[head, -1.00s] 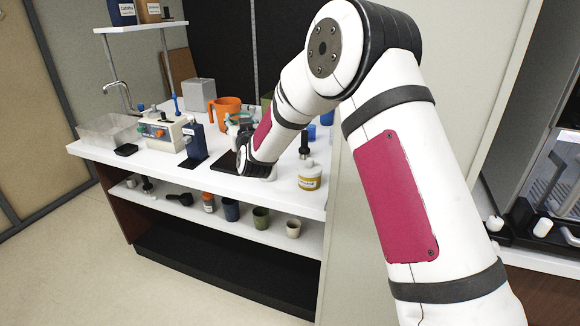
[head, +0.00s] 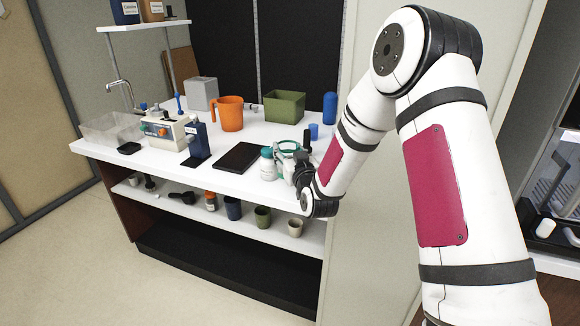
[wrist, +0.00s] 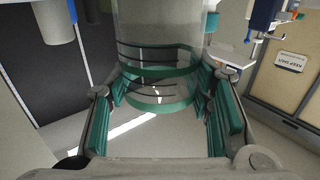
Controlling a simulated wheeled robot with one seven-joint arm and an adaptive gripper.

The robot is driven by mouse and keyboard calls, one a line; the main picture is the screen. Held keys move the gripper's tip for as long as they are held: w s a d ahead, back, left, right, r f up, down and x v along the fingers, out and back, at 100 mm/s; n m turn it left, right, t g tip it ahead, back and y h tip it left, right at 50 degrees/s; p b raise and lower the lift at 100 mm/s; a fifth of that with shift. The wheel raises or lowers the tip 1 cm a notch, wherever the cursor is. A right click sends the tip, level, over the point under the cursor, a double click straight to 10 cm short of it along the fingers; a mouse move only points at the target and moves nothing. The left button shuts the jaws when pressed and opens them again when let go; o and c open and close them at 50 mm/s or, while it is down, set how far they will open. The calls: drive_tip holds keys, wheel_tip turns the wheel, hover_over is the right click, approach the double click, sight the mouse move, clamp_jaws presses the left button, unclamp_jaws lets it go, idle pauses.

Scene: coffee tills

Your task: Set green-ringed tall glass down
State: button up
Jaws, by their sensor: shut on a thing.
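The green-ringed tall glass is clear, with green bands and dark lines around it. In the wrist view the glass (wrist: 158,35) stands between the teal pads of my gripper (wrist: 163,88), which is shut on it. In the head view my gripper (head: 292,166) is at the right end of the white counter (head: 228,186), and a green ring of the glass (head: 289,145) shows just behind it. My wrist hides most of the glass there. I cannot tell whether its base touches the counter.
A black flat pad (head: 238,157) lies further left. An orange jug (head: 230,113), green bin (head: 284,106) and blue bottle (head: 330,108) stand behind. A small blue cup (head: 314,131) is near my wrist.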

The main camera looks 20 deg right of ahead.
drive_tip(key=shift+s+d+f, duration=0.1)
drive_tip(key=shift+d+f, duration=0.05)
drive_tip(key=shift+f, duration=2.05)
drive_tip(key=shift+b, duration=0.3)
drive_tip(key=shift+f, duration=0.2)
drive_tip(key=o, duration=1.3)
drive_tip(key=shift+r, duration=0.2)
drive_tip(key=s, duration=1.2)
drive_tip(key=shift+d+p, duration=0.15)
drive_tip(key=shift+p, duration=0.15)
